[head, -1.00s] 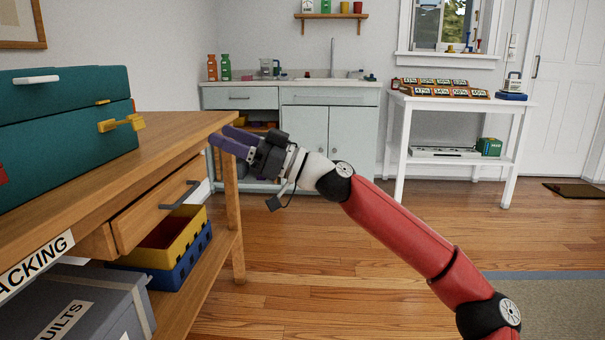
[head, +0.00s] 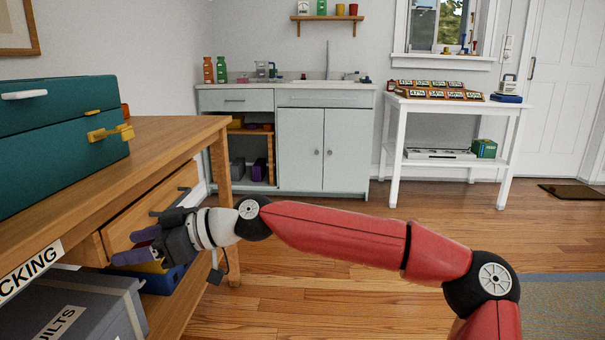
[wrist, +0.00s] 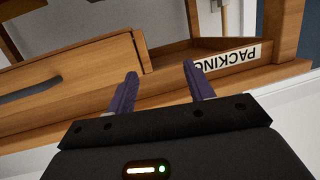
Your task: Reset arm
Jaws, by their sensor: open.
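My gripper (head: 134,248) is at the left in the head view, low in front of the wooden bench's drawer. Its purple fingers point left, and they hide part of the yellow bin (head: 150,267) on the lower shelf. In the wrist view my gripper (wrist: 158,82) shows two purple fingers spread apart with nothing between them. The drawer (wrist: 75,82) shows at the left of that view, standing out from the bench, with its dark handle (wrist: 30,90). My red arm reaches across from the lower right in the head view.
The wooden bench (head: 180,135) holds a teal toolbox (head: 60,150). A grey box (head: 95,300) and a blue bin (head: 165,283) sit below. A "PACKING" label (wrist: 228,60) is on the bench edge. A white side table (head: 460,108) stands farther right. The floor at centre is clear.

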